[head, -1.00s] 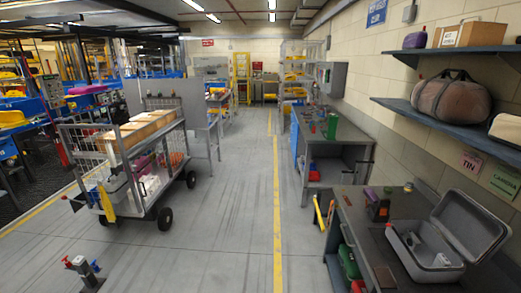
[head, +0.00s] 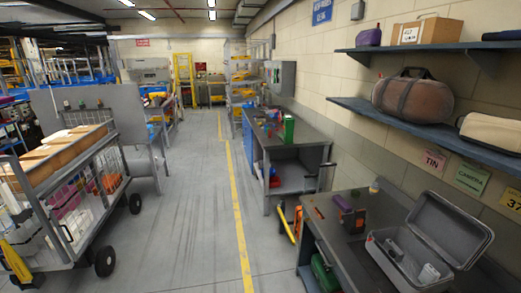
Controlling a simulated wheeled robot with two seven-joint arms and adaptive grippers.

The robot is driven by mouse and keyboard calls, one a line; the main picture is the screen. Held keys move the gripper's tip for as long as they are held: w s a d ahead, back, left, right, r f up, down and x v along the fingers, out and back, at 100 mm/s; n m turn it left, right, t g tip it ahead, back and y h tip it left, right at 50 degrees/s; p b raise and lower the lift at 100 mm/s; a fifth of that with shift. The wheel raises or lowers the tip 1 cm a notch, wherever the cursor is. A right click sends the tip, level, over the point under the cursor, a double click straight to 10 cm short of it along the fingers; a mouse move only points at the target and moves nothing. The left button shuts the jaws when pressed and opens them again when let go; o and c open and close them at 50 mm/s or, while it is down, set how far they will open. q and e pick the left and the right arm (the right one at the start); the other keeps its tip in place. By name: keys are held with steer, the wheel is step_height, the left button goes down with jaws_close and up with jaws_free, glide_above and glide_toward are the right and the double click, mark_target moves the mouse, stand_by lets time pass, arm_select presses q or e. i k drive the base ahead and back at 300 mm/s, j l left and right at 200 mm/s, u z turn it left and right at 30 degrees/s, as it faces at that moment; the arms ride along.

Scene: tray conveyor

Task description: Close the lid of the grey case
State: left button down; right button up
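The grey case (head: 399,262) stands on the dark workbench at the lower right of the head view. Its lid (head: 452,229) is open, tilted up and back toward the wall side on the right. A few light grey items lie inside the case, too small to name. Neither of my grippers shows in the head view.
The workbench (head: 335,226) also bears a purple and dark box-like item (head: 352,217) left of the case. Wall shelves (head: 400,118) with a brown bag (head: 412,97) hang above. A loaded trolley (head: 60,190) stands left; the floor aisle (head: 190,210) between is clear.

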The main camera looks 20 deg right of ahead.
mark_target(460, 239)
steer(key=i+j+z, duration=0.15)
steer(key=i+z, duration=0.35)
steer(key=i, duration=0.25)
steer(key=i+j+z, duration=0.1)
steer(key=i+z, duration=0.3)
steer(key=i+j+z, duration=0.25)
steer(key=z, duration=0.2)
steer(key=i+j+z, duration=0.25)
steer(key=z, duration=0.15)
steer(key=i+j+z, duration=0.2)
steer(key=j+z, duration=0.2)
steer(key=i+j+z, duration=0.1)
steer(key=j+z, duration=0.15)
steer(key=z, duration=0.2)
steer(key=i+j+z, duration=0.1)
steer(key=j+z, duration=0.15)
steer(key=z, duration=0.15)
steer(key=j+z, duration=0.3)
steer(key=z, duration=0.15)
steer(key=j+z, duration=0.3)
steer(key=z, duration=0.15)
steer(key=j+z, duration=0.7)
steer(key=z, duration=0.2)
steer(key=j+z, duration=0.45)
steer(key=l, duration=0.1)
